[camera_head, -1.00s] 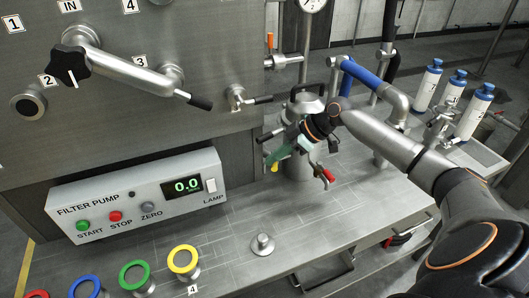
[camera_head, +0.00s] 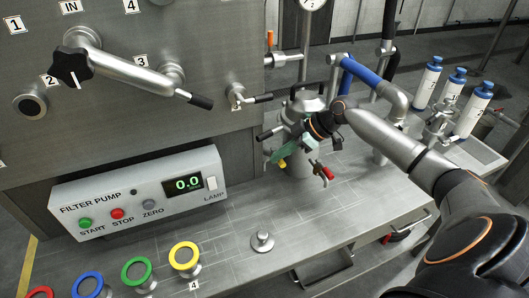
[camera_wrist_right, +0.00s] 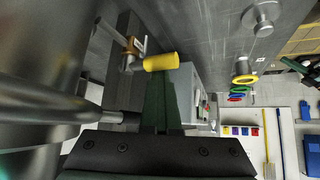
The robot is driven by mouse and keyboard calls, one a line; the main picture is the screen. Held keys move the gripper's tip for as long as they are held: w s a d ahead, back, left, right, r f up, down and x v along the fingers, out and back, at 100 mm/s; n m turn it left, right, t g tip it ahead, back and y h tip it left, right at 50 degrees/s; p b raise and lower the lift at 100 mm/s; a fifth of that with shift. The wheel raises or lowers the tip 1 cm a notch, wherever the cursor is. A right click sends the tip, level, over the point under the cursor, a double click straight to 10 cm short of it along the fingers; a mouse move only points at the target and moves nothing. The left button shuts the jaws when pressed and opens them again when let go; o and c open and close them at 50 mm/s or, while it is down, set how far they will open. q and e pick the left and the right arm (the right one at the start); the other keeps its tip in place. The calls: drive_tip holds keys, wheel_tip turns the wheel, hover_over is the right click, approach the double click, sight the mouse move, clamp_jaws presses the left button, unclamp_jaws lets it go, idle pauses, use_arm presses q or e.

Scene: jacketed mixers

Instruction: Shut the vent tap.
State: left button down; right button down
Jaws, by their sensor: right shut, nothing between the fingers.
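A small tap with a yellow handle sits low on the steel vessel (camera_head: 299,178), and its handle (camera_head: 282,163) shows in the head view. In the right wrist view the yellow handle (camera_wrist_right: 161,62) lies across the fingertips, beside a brass fitting (camera_wrist_right: 132,45) with a small white tag. I cannot read a vent label on it. My right gripper (camera_head: 281,153) has green fingers and is shut and empty. Its fingertips (camera_wrist_right: 157,75) are at the yellow handle; whether they touch it I cannot tell. My left gripper is not in view.
A red-handled tap (camera_head: 327,172) sticks out of the vessel to the right of my gripper. A black-tipped lever (camera_head: 268,134) is at the left. The pump box (camera_head: 140,192) and coloured rings (camera_head: 184,256) stand left. The bench front around the steel knob (camera_head: 262,241) is mostly clear.

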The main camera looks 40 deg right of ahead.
drive_tip(key=shift+d, duration=0.1)
drive_tip(key=b+v, duration=0.1)
drive_tip(key=v, duration=1.1)
drive_tip(key=shift+r+b, duration=0.15)
drive_tip(key=shift+b, duration=0.2)
drive_tip(key=shift+s+d, duration=0.1)
drive_tip(key=shift+s, duration=0.05)
